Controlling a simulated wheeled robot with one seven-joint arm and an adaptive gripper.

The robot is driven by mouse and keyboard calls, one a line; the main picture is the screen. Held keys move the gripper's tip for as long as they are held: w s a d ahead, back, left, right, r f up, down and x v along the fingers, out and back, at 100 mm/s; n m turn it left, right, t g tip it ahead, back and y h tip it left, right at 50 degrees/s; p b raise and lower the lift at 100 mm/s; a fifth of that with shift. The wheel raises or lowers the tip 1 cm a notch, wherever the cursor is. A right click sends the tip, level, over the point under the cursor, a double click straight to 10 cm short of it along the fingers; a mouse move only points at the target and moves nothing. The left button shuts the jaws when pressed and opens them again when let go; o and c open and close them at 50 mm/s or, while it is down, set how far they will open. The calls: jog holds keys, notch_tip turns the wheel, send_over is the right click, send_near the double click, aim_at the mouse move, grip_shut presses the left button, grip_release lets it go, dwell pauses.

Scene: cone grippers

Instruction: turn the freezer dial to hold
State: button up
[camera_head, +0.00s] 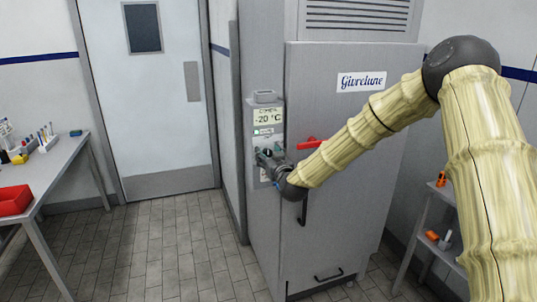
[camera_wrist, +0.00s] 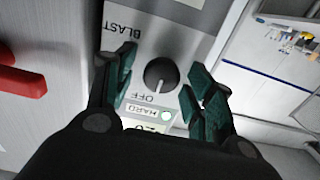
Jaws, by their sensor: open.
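The freezer dial (camera_wrist: 161,75) is a dark round knob on the light control panel (camera_wrist: 150,40). In the wrist view, the panel shows upside down, with BLAST above left of the dial and OFF just below it. A pale pointer mark on the dial seems to face the OFF side. No hold label can be read; a finger may cover it. My gripper (camera_wrist: 163,88) is open, with one green fingertip on each side of the dial and visible gaps. In the head view, my gripper (camera_head: 268,158) is at the panel below the -20 °C display (camera_head: 267,116) and hides most of the dial.
The grey freezer (camera_head: 345,220) has a red handle (camera_head: 308,143) right of the panel; the handle also shows in the wrist view (camera_wrist: 22,80). A table (camera_head: 62,160) with a red bin stands left. The tiled floor before the door is clear.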

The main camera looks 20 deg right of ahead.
jog(key=c, duration=1)
jog(key=shift+f+m+b, duration=0.1)
jog(key=shift+m+b, duration=0.3)
jog(key=shift+b, duration=0.2)
jog(key=shift+f+m+b, duration=0.1)
jog(key=shift+m+b, duration=0.5)
jog(key=shift+b, duration=0.2)
jog(key=m+b, duration=0.3)
jog(key=b, duration=0.1)
jog(key=shift+d+f, duration=0.1)
jog(key=m+b, duration=0.4)
jog(key=m, duration=0.1)
jog(key=shift+m+b, duration=0.85)
jog(key=shift+m, duration=0.05)
jog(key=shift+r, duration=0.2)
